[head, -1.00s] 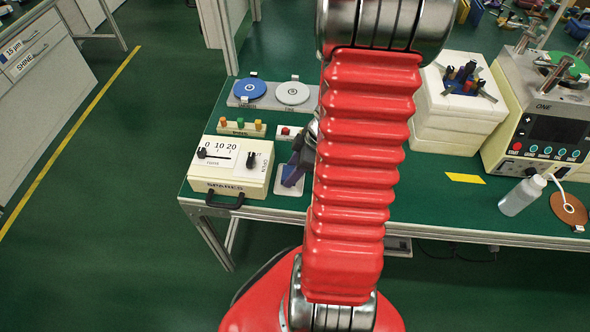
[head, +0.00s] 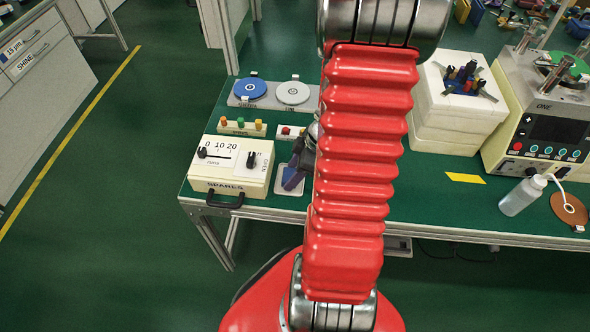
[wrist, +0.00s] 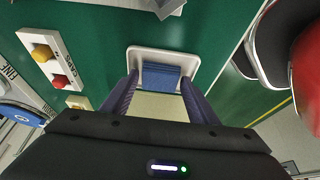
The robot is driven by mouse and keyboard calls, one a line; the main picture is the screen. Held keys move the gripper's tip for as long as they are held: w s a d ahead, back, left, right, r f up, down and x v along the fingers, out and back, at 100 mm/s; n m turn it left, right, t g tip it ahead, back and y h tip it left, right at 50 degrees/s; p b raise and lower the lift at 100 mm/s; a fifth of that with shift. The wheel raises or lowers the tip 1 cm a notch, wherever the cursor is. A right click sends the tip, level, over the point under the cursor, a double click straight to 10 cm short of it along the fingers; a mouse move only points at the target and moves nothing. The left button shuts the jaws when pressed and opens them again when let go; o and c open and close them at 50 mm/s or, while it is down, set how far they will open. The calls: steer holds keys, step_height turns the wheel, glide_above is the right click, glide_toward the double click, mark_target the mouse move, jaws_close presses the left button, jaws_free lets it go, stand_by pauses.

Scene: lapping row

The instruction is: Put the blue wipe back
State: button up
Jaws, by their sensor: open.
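The blue wipe (wrist: 160,76) lies folded in a small white tray (wrist: 163,52) in the wrist view. In the head view the tray (head: 283,191) sits on the green bench, right of the cream SPARES box, partly covered by my gripper. My gripper (wrist: 158,82) is open, its two dark purple fingers spread on either side of the wipe's near edge and pointing at the tray. I cannot tell whether they touch it. A pale surface shows between the fingers; what it is I cannot tell. In the head view my red arm hides much of the gripper (head: 294,178).
The SPARES box (head: 231,167) stands close left. A button panel (head: 242,127) and blue and white discs (head: 249,89) are behind it. White foam blocks (head: 455,115), a machine (head: 540,125) and a bottle (head: 521,196) stand right. The bench's front edge is near.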

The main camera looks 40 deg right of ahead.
steer(key=v, duration=1.2)
stand_by(0.6)
steer(key=a+r+m+h, duration=0.1)
steer(key=a+r+m, duration=0.1)
steer(key=a+r, duration=0.3)
steer(key=a+r+m+t+h, duration=0.1)
steer(key=a+r+m, duration=0.2)
steer(key=a, duration=0.9)
steer(key=a+r+m+t, duration=0.1)
steer(key=a+r+m, duration=0.1)
steer(key=a+r, duration=0.6)
steer(key=shift+a+r+m+h, duration=0.3)
steer(key=shift+r+h, duration=0.1)
steer(key=shift+r, duration=0.05)
steer(key=shift+w, duration=0.1)
